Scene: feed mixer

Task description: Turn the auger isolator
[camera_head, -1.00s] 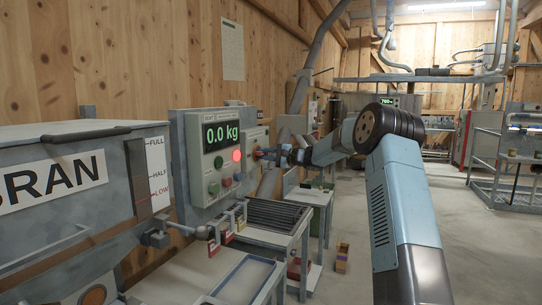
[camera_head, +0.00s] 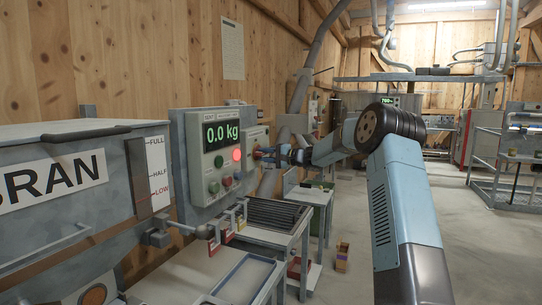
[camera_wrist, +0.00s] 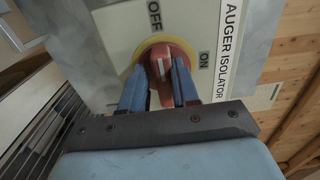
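The auger isolator is a red rotary knob (camera_wrist: 164,64) on a yellow disc, on a pale plate marked OFF above it and ON to its right in the wrist view. A white mark on the knob points roughly up, towards OFF. My gripper (camera_wrist: 161,84) has one blue finger on each side of the knob's red grip and appears closed on it. The exact contact is partly hidden by the fingers. In the head view, my gripper (camera_head: 266,154) is at the isolator box (camera_head: 255,138), right of the weight display; the knob is mostly hidden there.
The control panel (camera_head: 217,150) shows 0.0 kg and a lit red lamp. The bran hopper (camera_head: 60,205) stands at left. Below the panel are small tagged padlock-like items (camera_head: 228,225) and a grated bench (camera_head: 268,214).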

